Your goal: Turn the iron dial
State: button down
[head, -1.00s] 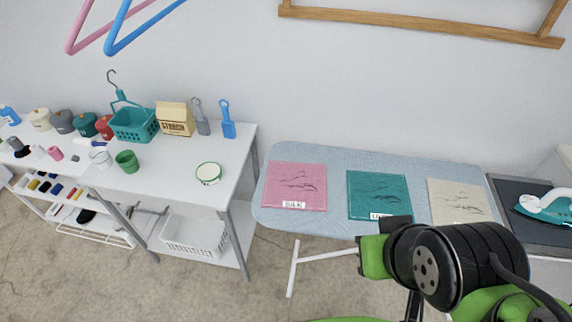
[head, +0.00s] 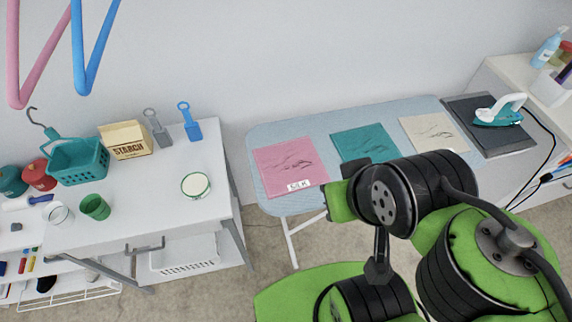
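The iron (head: 499,110), teal with a white handle, rests on a dark pad (head: 484,138) at the right end of the ironing board. Its dial is too small to make out from here. My arm stands in front of the board at the lower right, left of and nearer than the iron. The fingers of my gripper do not show in this view.
The ironing board (head: 262,135) carries pink (head: 284,160), teal (head: 364,143) and cream (head: 433,132) cloths. A white table (head: 150,190) at left holds a basket (head: 77,163), a starch box (head: 125,140) and a green cup (head: 95,207). A black cord runs down from the iron.

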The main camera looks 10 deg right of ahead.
aim_at(486, 113)
jog(key=i+l, duration=0.1)
jog(key=l, duration=0.4)
jog(key=i+l, duration=0.1)
jog(key=l, duration=0.4)
jog(key=i+l, duration=0.1)
jog(key=l, duration=0.4)
jog(key=i+l, duration=0.1)
jog(key=l, duration=0.9)
jog(key=i+z, duration=0.05)
